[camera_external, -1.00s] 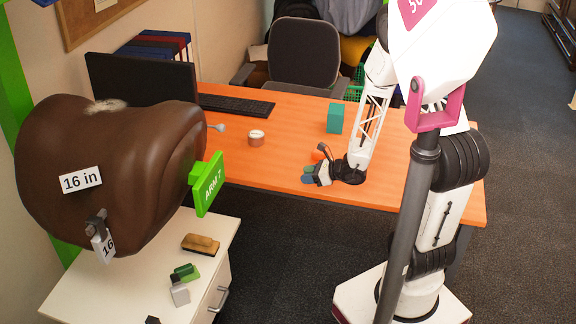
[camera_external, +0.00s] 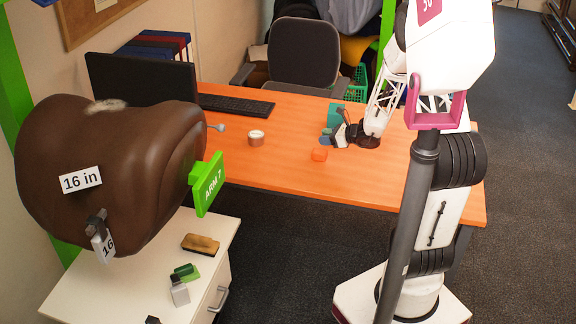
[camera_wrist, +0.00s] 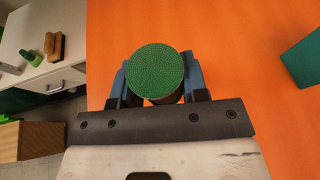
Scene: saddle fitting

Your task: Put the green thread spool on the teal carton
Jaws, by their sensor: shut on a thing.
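The green thread spool (camera_wrist: 156,72) is held between the blue fingers of my gripper (camera_wrist: 158,82) in the wrist view, its round green end facing the camera. In the external view my gripper (camera_external: 328,136) is over the orange desk, just in front of the teal carton (camera_external: 336,112) and partly covering it. The spool is too small to make out clearly there. In the wrist view the teal carton (camera_wrist: 304,60) is at the right edge, partly cut off, apart from the spool. Its top looks bare in that visible part.
A keyboard (camera_external: 236,105) and monitor (camera_external: 140,78) are at the back left. A brown saddle (camera_external: 110,170) stands left, by a white cabinet (camera_external: 130,285) with small items.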

